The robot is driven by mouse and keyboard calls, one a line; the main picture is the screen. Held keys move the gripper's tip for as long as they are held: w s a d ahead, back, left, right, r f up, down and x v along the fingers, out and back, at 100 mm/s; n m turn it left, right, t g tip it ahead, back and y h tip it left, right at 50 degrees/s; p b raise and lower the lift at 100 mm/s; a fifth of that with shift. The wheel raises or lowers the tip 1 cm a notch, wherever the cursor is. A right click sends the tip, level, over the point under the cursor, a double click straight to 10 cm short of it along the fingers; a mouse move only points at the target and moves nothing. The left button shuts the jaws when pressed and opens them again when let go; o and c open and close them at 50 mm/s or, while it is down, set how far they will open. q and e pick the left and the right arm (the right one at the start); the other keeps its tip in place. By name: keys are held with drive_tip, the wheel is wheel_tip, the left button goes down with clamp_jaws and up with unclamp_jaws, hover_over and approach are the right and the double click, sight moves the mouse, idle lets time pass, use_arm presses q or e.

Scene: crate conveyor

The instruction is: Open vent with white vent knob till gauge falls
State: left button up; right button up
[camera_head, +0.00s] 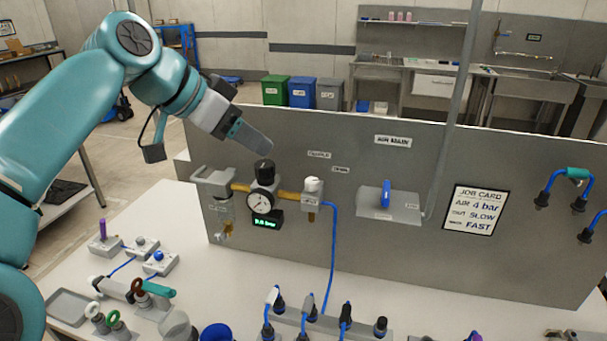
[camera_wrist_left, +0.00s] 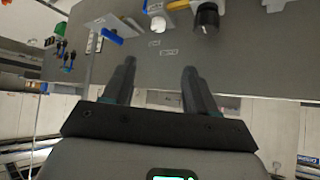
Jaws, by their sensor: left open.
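The white vent knob (camera_head: 313,184) sits on top of a small grey block on the panel, at the right end of a brass pipe. It also shows in the left wrist view (camera_wrist_left: 157,24), beside a black knob (camera_wrist_left: 207,17). The round gauge (camera_head: 261,201) has a white dial, with a green-lit display (camera_head: 266,219) under it; the reading is too small to make out. My left gripper (camera_head: 258,142) is in front of the upper panel, above and left of the white knob and apart from it. In the wrist view its two fingers (camera_wrist_left: 159,68) stand apart with nothing between them. My right gripper is not seen.
The black regulator knob (camera_head: 265,172) stands just above the gauge, close below my left gripper. A blue-handled valve (camera_head: 386,194) and a job card (camera_head: 473,210) are to the right on the panel (camera_head: 350,240). Small fixtures crowd the white bench (camera_head: 290,281) below.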

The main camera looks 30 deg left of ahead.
sight(312, 181)
use_arm(q)
drive_tip(key=x, duration=1.7)
drive_tip(key=shift+s+d+f+b, duration=0.1)
drive_tip(key=shift+s+b, duration=0.05)
drive_tip(key=shift+b, duration=0.15)
drive_tip(key=shift+s, duration=0.1)
drive_tip(key=c, duration=1.1)
drive_tip(key=shift+o, duration=0.2)
drive_tip(key=shift+m+p, duration=0.3)
drive_tip(key=shift+m, duration=0.1)
drive_tip(key=shift+m+g+h, duration=0.3)
drive_tip(key=shift+m+h, duration=0.1)
drive_tip(key=shift+h, duration=0.1)
drive_tip(key=o, duration=1.1)
drive_tip(key=shift+c, duration=0.2)
